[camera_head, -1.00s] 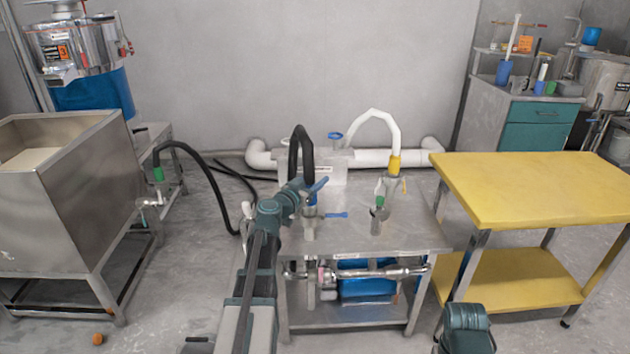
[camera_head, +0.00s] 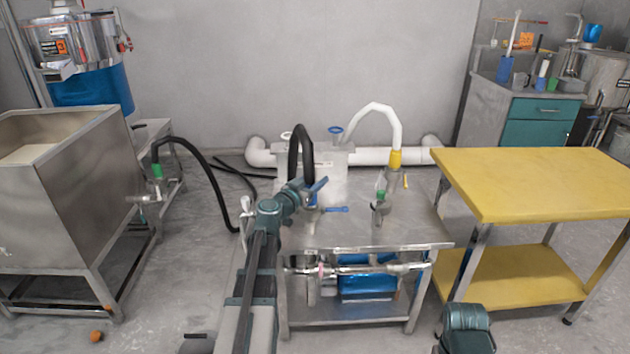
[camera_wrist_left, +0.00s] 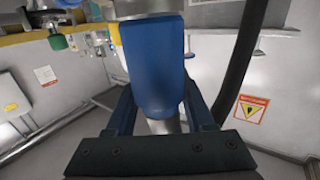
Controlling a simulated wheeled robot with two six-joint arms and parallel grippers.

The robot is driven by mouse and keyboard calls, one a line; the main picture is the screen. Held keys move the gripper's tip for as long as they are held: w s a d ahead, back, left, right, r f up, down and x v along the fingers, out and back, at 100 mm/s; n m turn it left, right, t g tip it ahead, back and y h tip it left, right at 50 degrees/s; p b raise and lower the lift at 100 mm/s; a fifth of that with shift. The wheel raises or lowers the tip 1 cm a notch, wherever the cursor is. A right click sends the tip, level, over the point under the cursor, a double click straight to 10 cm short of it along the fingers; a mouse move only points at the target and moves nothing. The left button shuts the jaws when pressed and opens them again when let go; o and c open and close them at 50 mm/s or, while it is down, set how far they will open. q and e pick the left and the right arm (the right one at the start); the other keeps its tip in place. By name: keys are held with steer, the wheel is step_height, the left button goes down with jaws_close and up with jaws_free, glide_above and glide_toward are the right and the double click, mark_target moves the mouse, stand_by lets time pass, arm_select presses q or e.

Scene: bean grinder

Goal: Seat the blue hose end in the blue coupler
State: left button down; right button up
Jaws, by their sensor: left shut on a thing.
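My left gripper (camera_head: 314,189) is shut on the blue hose end (camera_head: 311,200) above the middle table. In the left wrist view the blue hose end (camera_wrist_left: 155,65) fills the middle, between the fingers of my left gripper (camera_wrist_left: 160,112); grey metal shows at both its ends. A black hose (camera_head: 299,150) arches up behind the gripper. A fitting with a blue lever (camera_head: 334,210), apparently the blue coupler, stands just below the hose end. My gripper and arm partly hide it, and I cannot tell whether the hose end is inside it. My right gripper is out of view.
A green-marked fitting (camera_head: 381,205) and a yellow hose end (camera_head: 394,158) on a white hose stand to the right on the steel table (camera_head: 410,236). A white box (camera_head: 335,165) stands behind. A yellow table (camera_head: 535,182) is at the right, a steel hopper (camera_head: 70,200) at the left.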

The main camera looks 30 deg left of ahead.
arm_select(q)
steer(key=shift+f, duration=0.15)
steer(key=shift+c, duration=1)
jaws_free()
steer(key=s, duration=1.3)
steer(key=shift+s+a+r, duration=0.3)
steer(key=shift+s+r, duration=0.05)
steer(key=shift+s, duration=0.05)
